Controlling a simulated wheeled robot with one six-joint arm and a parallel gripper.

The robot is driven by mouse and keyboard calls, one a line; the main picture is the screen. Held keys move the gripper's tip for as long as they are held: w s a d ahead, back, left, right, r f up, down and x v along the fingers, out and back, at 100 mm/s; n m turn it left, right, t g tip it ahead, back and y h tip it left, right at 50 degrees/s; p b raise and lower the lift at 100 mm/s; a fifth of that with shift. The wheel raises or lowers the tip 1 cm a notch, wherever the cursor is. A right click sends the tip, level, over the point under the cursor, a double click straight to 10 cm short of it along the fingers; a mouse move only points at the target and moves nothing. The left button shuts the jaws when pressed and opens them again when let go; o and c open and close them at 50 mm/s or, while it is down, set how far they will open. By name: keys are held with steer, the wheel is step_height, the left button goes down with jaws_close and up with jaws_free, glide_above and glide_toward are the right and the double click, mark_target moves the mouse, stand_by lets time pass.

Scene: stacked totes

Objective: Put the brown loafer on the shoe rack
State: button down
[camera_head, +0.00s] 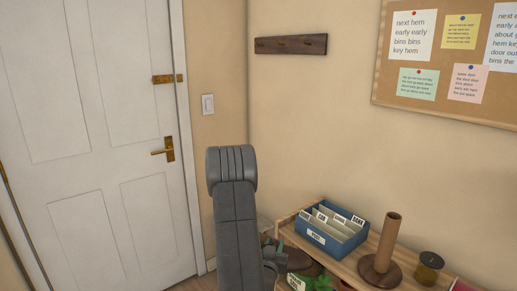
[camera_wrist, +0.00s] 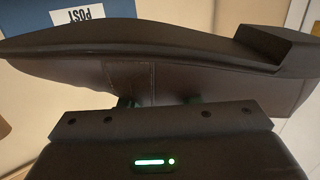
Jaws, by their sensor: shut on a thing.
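The brown loafer (camera_wrist: 150,75) spans the wrist view, its dark sole along the top edge and its heel at the right. My gripper (camera_wrist: 135,102) is shut on the side of the loafer, with its fingertips mostly hidden against the shoe. In the head view my arm hides most of the gripper, and a dark brown part of the loafer (camera_head: 304,262) shows just right of it, in front of the wooden shelf unit (camera_head: 345,268). I cannot tell for sure whether this unit is the shoe rack; its lower levels are out of view.
On the unit's top stand a blue file box (camera_head: 328,239) marked POST, a brown upright holder (camera_head: 383,255) and a dark jar (camera_head: 428,268). A closed white door (camera_head: 95,140) is at left.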

steer(key=s+a+f+n+y, duration=0.2)
steer(key=s+a+f+y, duration=0.2)
steer(key=f, duration=0.6)
steer(key=s+a, duration=0.1)
steer(key=s, duration=0.1)
steer(key=shift+s+f+n+t, duration=0.3)
steer(key=shift+s+f+n, duration=0.05)
steer(key=shift+n, duration=0.05)
steer(key=shift+a, duration=0.1)
